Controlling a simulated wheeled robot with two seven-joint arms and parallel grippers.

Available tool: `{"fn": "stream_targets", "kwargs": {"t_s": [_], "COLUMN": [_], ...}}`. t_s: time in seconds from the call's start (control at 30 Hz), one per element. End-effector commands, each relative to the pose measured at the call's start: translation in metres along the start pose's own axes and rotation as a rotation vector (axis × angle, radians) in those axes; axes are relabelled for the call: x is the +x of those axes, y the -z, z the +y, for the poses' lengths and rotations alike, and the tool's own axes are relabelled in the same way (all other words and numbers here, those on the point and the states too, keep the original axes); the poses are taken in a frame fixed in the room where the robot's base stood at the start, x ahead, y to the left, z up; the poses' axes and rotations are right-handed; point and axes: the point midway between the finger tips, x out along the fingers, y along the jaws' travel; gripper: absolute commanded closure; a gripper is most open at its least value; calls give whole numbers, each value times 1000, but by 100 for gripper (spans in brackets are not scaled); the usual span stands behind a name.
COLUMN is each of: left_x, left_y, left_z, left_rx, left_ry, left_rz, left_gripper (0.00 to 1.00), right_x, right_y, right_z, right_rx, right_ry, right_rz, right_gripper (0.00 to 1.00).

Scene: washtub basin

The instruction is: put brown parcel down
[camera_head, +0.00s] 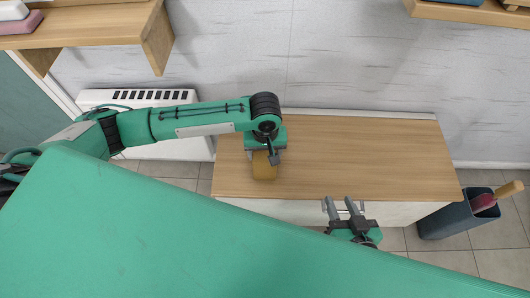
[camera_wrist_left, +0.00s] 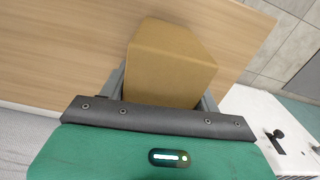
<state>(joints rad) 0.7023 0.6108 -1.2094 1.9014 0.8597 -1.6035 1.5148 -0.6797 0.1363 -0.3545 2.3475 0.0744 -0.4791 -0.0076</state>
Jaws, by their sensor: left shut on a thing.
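The brown parcel (camera_head: 264,170) is a small cardboard box at the left front part of the wooden cabinet top (camera_head: 365,160). My left gripper (camera_head: 266,156) is shut on it from above. In the left wrist view the parcel (camera_wrist_left: 170,62) sits between the two grey fingers, with the wood top behind it. Its underside is hidden, so I cannot tell whether it touches the wood. My right gripper (camera_head: 341,203) is empty, its fingers apart, at the cabinet's front edge.
The cabinet top is bare to the right of the parcel. A dark bin (camera_head: 455,218) with a wooden-handled item stands right of the cabinet. A white radiator (camera_head: 140,97) is at the left wall. Wooden shelves (camera_head: 95,25) hang at the upper left and upper right.

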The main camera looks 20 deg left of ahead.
Motion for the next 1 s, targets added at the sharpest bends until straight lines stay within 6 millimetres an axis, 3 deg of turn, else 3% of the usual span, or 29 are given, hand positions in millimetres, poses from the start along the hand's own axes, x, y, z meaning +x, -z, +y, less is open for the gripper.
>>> {"fn": "stream_targets", "kwargs": {"t_s": [0.37,0.4,0.5,0.87,1.0], "left_x": [2,3,3,2,-14], "left_y": [0,0,0,0,0], "left_z": [1,0,0,0,1], "left_rx": [0,0,0,0,0], "left_ry": [-2,-1,-1,-1,-4], "left_rz": [1,0,0,1,0], "left_gripper": [72,29,15,15,15], "right_x": [-1,-1,-1,0,-3], "right_y": [1,0,0,0,1], "right_z": [2,2,2,2,4], "right_rx": [-3,-3,-3,-2,-6], "right_ry": [-5,-6,-5,-4,-12], "right_rz": [-15,-17,-15,-3,-44], "right_gripper": [64,64,64,64,64]}}
